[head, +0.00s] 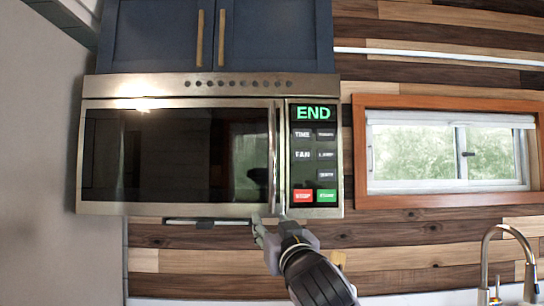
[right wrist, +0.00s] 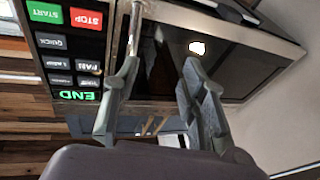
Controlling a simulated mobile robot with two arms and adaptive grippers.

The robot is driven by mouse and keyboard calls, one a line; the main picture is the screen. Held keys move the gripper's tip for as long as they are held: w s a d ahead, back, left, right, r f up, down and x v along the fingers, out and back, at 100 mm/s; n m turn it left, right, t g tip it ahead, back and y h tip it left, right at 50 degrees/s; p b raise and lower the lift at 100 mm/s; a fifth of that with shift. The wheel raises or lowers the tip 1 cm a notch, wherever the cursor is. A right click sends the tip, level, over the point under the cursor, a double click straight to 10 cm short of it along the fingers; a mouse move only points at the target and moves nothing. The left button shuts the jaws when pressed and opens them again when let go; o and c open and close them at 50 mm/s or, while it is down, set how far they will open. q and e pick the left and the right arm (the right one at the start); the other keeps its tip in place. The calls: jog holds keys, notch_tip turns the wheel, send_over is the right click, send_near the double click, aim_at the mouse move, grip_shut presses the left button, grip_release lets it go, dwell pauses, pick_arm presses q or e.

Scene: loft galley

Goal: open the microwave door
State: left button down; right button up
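The microwave (head: 210,86) hangs under the blue cabinets, with its dark glass door (head: 165,155) shut. A vertical metal bar handle (head: 272,150) runs along the door's right edge, beside the keypad. My right gripper (head: 269,219) is just below the handle's lower end, fingers pointing up. In the right wrist view, my right gripper (right wrist: 160,64) is open and empty. One finger is close to the handle (right wrist: 135,28) and overlaps its end; the other is in front of the door glass. I cannot tell whether they touch. My left gripper is not in view.
The control panel (head: 314,150) shows a green END display above its buttons. Blue cabinets (head: 270,35) sit directly above the microwave. A window (head: 450,152) is on the wood wall to the right, with a faucet (head: 505,250) below. A grey wall stands close on the left.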

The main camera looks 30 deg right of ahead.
aim_at(273, 155)
jog(key=s+d+r+m+t+h, duration=0.2)
jog(key=s+r, duration=0.2)
jog(key=r, duration=0.5)
jog(key=shift+g, duration=0.3)
jog(key=p+x, duration=0.7)
jog(key=x, duration=1)
jog(key=shift+a+p, duration=0.15)
jog(key=shift+p, duration=0.2)
jog(key=shift+w+n, duration=0.3)
jog(key=shift+w, duration=0.05)
jog(key=shift+c, duration=0.6)
grip_shut()
